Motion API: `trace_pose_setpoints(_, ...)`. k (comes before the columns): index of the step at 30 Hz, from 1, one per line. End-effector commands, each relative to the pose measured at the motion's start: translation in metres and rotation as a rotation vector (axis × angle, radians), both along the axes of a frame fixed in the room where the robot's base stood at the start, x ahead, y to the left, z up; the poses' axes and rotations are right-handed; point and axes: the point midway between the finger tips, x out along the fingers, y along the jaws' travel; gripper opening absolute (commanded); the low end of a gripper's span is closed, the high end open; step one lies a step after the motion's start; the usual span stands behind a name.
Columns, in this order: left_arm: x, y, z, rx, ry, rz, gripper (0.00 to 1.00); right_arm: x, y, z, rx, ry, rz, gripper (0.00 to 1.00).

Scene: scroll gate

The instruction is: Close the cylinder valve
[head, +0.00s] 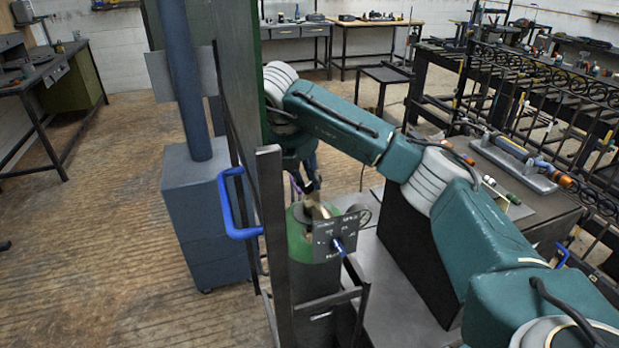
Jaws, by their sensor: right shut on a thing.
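The gas cylinder (299,246) has a green shoulder and a dark body, and stands upright in a dark metal frame. A brass-coloured valve (314,208) shows at its top. My right gripper (308,188) reaches down from above and is shut on the valve, at the top of the cylinder. Its fingertips are small and partly hidden, so the exact grip on the valve is hard to see. A dark sign plate (325,237) with lettering hangs in front and hides part of the cylinder. My left gripper is out of view.
A dark post and panel (272,200) with a blue handle (228,205) stand just left of the cylinder. A grey cabinet (203,215) is behind them. A tool-laden bench (510,195) and metal railings are at right. The wooden floor at left is clear.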

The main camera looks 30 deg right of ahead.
Motion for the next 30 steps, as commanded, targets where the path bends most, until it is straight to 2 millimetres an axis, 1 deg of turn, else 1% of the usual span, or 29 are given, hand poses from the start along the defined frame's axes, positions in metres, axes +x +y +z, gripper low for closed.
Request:
trace_pose_setpoints(1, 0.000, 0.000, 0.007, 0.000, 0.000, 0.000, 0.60, 0.003, -0.001, 0.007, -0.002, -0.010, -0.046, 0.00)
trace_pose_setpoints(9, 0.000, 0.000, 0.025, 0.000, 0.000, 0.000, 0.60, 0.006, -0.002, 0.008, -0.003, -0.011, -0.296, 0.00)
trace_pose_setpoints(15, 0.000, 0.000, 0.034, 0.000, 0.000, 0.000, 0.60, 0.008, -0.003, 0.007, -0.002, -0.011, -0.449, 0.00)
trace_pose_setpoints(21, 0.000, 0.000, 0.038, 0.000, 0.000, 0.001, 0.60, 0.009, -0.003, 0.006, 0.000, -0.011, -0.558, 0.00)
trace_pose_setpoints(30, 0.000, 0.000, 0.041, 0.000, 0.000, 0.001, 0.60, 0.009, -0.004, 0.005, -0.001, -0.011, -0.634, 0.00)
